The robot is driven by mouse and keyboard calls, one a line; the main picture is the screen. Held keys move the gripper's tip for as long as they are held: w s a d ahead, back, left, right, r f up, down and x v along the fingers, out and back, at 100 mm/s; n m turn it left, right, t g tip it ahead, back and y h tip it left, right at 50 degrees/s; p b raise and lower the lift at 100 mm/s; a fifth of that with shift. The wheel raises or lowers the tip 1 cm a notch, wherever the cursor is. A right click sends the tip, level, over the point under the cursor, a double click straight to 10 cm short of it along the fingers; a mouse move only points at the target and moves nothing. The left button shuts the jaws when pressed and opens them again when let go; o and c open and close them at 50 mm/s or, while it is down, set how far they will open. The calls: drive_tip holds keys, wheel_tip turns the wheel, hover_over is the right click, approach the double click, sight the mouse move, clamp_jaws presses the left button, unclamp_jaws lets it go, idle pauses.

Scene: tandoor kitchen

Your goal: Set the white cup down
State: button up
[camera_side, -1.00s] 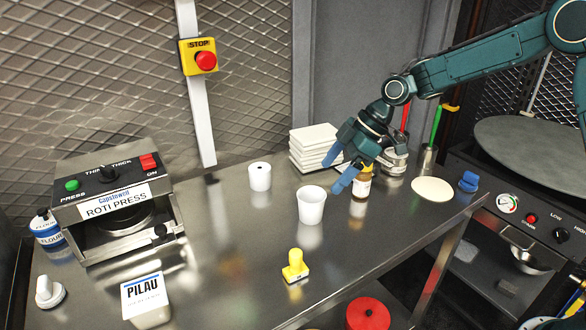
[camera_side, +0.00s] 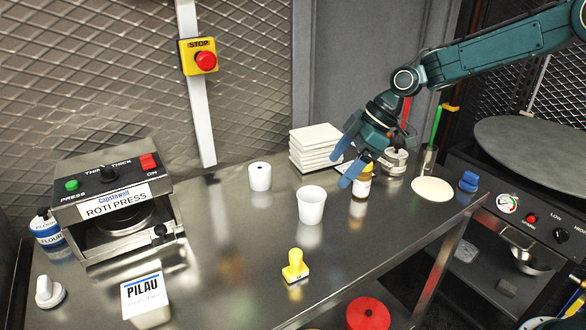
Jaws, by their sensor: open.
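The white cup (camera_side: 311,206) stands upright on the steel table (camera_side: 225,240), near its middle. Its open top faces up. My gripper (camera_side: 348,164) is open, above and to the right of the cup. Its blue fingers are apart from the cup and hold nothing that I can see. A small brown bottle (camera_side: 361,187) stands just below and behind the fingers, and they partly cover it.
A white roll (camera_side: 260,177) and a stack of white containers (camera_side: 315,146) stand behind the cup. A yellow stamp (camera_side: 295,266) is in front. The roti press (camera_side: 117,206) and the pilau box (camera_side: 146,300) are at left. A flatbread (camera_side: 432,189) lies at right.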

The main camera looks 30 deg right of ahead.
drive_tip(key=s+d+r+m+t+h, duration=0.1)
drive_tip(key=s+d+r+m+h, duration=0.15)
drive_tip(key=s+r, duration=0.4)
drive_tip(key=s+d+r+m+t+h, duration=0.1)
drive_tip(key=s+r+m, duration=0.2)
drive_tip(key=s, duration=0.6)
drive_tip(key=s+d+m+h, duration=0.1)
drive_tip(key=s+d+m, duration=0.1)
drive_tip(key=s, duration=0.5)
drive_tip(key=s+d+m+h, duration=0.1)
drive_tip(key=s+m, duration=0.3)
drive_tip(key=s, duration=0.4)
drive_tip(key=shift+s+d+f+m+t, duration=0.3)
drive_tip(key=shift+d+f+m, duration=0.05)
drive_tip(key=shift+d, duration=0.3)
